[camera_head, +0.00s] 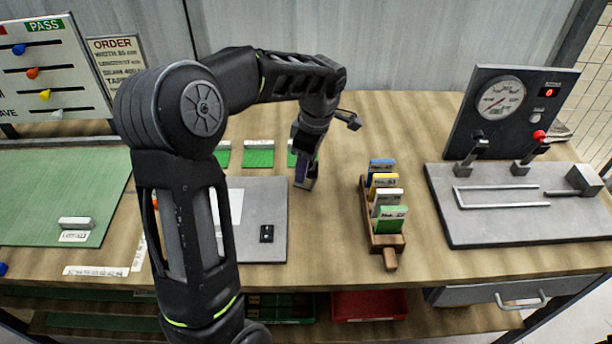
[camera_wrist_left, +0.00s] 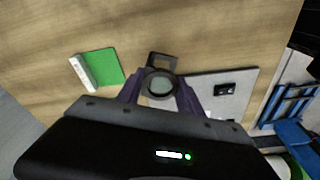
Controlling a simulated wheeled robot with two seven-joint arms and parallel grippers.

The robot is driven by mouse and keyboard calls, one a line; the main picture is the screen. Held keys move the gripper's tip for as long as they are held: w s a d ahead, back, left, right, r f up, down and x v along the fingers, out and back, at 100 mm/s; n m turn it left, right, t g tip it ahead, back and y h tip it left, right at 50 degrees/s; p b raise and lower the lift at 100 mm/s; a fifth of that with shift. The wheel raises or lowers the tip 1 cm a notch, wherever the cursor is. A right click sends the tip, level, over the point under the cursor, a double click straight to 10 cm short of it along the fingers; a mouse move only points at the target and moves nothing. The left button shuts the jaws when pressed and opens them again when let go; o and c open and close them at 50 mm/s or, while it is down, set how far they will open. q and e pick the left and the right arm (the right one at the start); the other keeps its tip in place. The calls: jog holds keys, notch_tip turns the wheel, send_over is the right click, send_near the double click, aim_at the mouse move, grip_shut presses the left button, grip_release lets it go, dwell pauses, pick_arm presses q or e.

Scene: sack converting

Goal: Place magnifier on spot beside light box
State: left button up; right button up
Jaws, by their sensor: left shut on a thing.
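My left gripper (camera_head: 306,182) is at the right side of the light box (camera_head: 274,195), low over the wooden table. In the left wrist view its purple fingers (camera_wrist_left: 160,92) are shut on the magnifier (camera_wrist_left: 161,84), which has a round lens and a dark square frame. In the head view the magnifier is mostly hidden by the fingers. The light box is a grey plate with a white panel and a small black switch (camera_head: 266,233); it also shows in the left wrist view (camera_wrist_left: 238,78). I cannot make out a marked spot beside it. My right gripper is not in view.
Green patches with white labels (camera_head: 258,158) lie behind the light box. A wooden rack of coloured cards (camera_head: 388,242) stands to the right, then a gauge station (camera_head: 500,206). A green mat (camera_head: 40,195) lies left. Bare table separates light box and rack.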

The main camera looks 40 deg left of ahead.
aim_at(313, 167)
pick_arm(q)
jog(key=shift+f, duration=0.2)
jog(key=shift+f+p, duration=0.3)
jog(key=shift+f, duration=1.5)
jog(key=shift+f, duration=0.2)
jog(key=o, duration=1.4)
jog(key=shift+r, duration=0.1)
jog(key=r, duration=0.4)
jog(key=d+r, duration=0.1)
jog(key=r, duration=0.3)
jog(key=r+b, duration=0.1)
jog(key=r, duration=0.3)
jog(key=shift+w+d, duration=0.2)
jog(key=shift+d, duration=0.2)
